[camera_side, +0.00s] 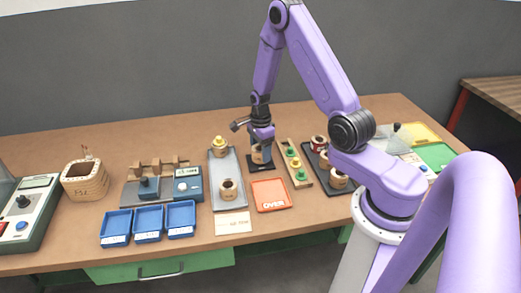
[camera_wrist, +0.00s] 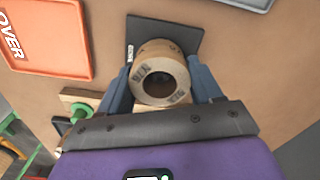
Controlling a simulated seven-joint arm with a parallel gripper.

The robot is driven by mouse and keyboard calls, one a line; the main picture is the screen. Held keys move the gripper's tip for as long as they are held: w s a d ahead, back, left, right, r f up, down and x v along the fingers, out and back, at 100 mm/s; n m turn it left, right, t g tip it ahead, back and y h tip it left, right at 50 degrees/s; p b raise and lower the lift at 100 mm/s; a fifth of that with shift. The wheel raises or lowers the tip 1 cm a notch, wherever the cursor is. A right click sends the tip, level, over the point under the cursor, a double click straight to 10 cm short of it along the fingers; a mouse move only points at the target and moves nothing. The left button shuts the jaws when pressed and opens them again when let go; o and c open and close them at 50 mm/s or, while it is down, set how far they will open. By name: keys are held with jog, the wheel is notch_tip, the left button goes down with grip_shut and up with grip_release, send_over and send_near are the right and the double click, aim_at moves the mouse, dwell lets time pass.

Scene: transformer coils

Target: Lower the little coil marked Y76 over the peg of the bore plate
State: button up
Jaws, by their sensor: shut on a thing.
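A small tan coil (camera_wrist: 150,62) sits between the fingers of my gripper (camera_wrist: 160,88) in the wrist view, with its round hole facing the camera. Dark marks are printed on its rim, too blurred to read surely. My gripper is shut on it, one finger on each side. The dark bore plate (camera_wrist: 186,32) shows behind and beyond the coil, with a small pale label at its left. The peg cannot be made out; the coil hides that area and its hole looks dark. In the side view my gripper (camera_side: 261,146) holds the coil (camera_side: 257,156) low over the table; the gap below is unclear.
An orange OVER tray (camera_side: 270,195) lies just in front. A grey tray (camera_side: 218,172) with coils is at left, and a wooden strip (camera_side: 303,181) with green knobs at right. A dark tray (camera_side: 323,176) with coils stands farther right. Blue bins (camera_side: 148,221) are front left.

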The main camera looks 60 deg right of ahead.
jog(key=shift+f, duration=0.2)
jog(key=shift+f, duration=0.1)
jog(key=o, duration=1.3)
jog(key=shift+f, duration=0.1)
jog(key=shift+r, duration=4.45)
